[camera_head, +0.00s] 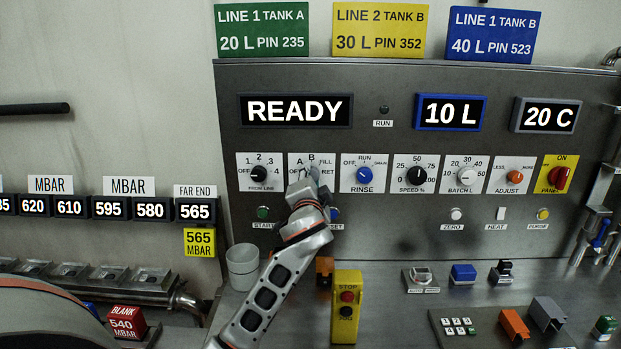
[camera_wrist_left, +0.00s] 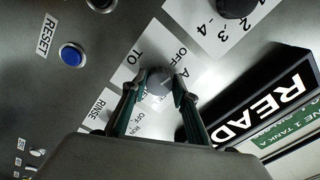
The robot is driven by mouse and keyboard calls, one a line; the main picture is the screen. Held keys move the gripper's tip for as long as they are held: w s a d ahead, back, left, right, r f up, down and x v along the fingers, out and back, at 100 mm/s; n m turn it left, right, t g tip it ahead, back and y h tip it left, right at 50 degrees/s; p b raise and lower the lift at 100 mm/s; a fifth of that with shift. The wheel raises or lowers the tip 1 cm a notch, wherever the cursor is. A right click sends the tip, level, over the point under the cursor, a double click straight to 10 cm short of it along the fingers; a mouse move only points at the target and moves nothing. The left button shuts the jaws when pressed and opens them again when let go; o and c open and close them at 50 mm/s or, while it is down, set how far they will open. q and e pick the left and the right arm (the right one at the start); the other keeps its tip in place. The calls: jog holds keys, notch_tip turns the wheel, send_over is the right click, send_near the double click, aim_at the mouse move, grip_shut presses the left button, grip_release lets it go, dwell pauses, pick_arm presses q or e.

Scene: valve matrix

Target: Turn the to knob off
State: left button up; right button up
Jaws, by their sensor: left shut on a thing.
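The TO knob is a small round grey knob (camera_wrist_left: 157,82) on a white plate marked TO, with OFF and A readable beside it in the left wrist view. In the head view its plate (camera_head: 297,160) reads A, B, OFF, FILL and RET, and my gripper covers the knob. My left gripper (camera_head: 308,184) is at the panel, shut on the knob. In the left wrist view its two fingers (camera_wrist_left: 154,90) sit one on each side of the knob. Which mark the knob points at cannot be told. My right gripper is not in view.
The FROM LINE knob (camera_head: 258,174) is close on the left and the RINSE knob (camera_head: 364,175) close on the right. Below are a green START button (camera_head: 263,212) and a blue RESET button (camera_head: 335,213). A grey cup (camera_head: 242,266) and yellow STOP box (camera_head: 347,305) stand on the counter.

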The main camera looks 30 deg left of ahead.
pick_arm(q)
jog(key=shift+f+n, duration=0.1)
jog(key=shift+n, duration=1)
jog(key=shift+d, duration=0.1)
jog(key=o, duration=1)
jog(key=shift+o, duration=0.5)
jog(key=shift+s, duration=0.1)
jog(key=v, duration=1.2)
